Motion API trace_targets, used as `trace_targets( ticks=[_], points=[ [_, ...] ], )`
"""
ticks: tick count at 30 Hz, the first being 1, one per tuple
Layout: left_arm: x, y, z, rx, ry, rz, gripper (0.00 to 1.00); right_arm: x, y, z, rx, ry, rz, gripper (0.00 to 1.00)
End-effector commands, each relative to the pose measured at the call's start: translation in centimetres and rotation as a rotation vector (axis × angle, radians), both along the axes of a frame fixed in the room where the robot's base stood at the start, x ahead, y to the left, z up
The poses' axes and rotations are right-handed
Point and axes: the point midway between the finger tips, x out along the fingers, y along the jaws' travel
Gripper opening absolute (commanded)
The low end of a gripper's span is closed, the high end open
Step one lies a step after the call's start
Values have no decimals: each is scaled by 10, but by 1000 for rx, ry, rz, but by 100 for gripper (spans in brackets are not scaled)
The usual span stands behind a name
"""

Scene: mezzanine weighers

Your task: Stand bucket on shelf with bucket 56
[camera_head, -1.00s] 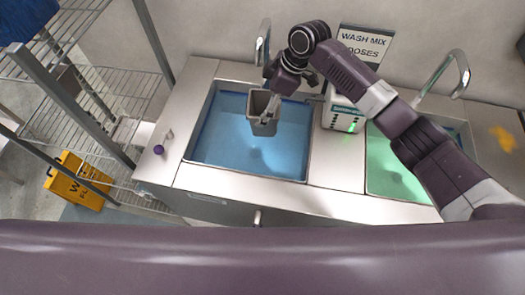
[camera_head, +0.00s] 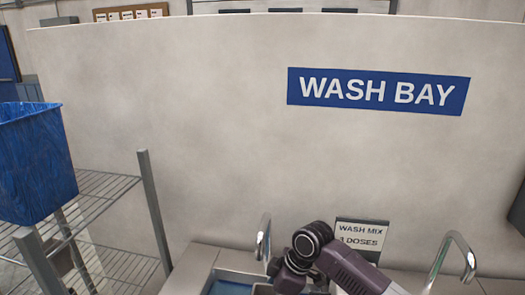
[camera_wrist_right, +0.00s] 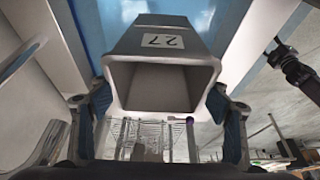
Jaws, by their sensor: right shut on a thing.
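A grey bucket (camera_wrist_right: 162,40) with a label reading 27 fills the middle of the right wrist view, its open mouth towards the camera. My right gripper (camera_wrist_right: 160,97) has its blue-padded fingers on both sides of the rim, shut on it. In the head view my right wrist shows at the bottom edge; its fingers and nearly all of the bucket are cut off or hidden. A wire shelf rack (camera_head: 105,187) stands at the left. No bucket marked 56 can be made out. My left gripper is not in view.
A big blue bin (camera_head: 35,165) stands on the rack's upper shelf. A wall with a WASH BAY sign (camera_head: 378,90) rises behind.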

Motion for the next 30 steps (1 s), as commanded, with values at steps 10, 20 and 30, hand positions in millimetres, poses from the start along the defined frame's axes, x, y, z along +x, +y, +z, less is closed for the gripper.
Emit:
trace_targets(
  ticks=[10, 20, 30],
  points=[
    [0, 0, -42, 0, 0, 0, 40, -14, -46, 11, -1, -8, -346, 26],
    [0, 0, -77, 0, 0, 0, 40, -40, -93, 22, -1, -9, -711, 26],
    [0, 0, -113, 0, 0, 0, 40, -76, -140, 25, 1, -10, -1098, 26]
  ],
)
